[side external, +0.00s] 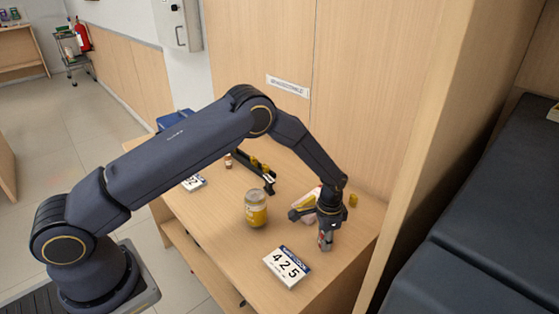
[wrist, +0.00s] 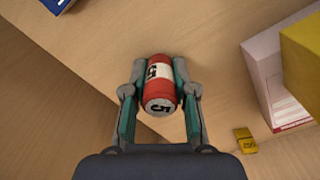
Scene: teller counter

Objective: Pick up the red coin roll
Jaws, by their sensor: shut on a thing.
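The red coin roll (wrist: 159,87) has red ends, a white band and a 5 printed on it. It sits between the two fingers of my gripper (wrist: 159,95) in the wrist view, with a finger against each side. In the side external view my gripper (side external: 326,238) points down over the right part of the wooden counter, shut on the roll. Only a small part of the roll shows there, between the fingers. I cannot tell whether the roll touches the counter.
A pink-white box (wrist: 274,75), a yellow block (wrist: 304,60) and a small yellow piece (wrist: 246,140) lie close by. A black rack (side external: 255,170) is farther back.

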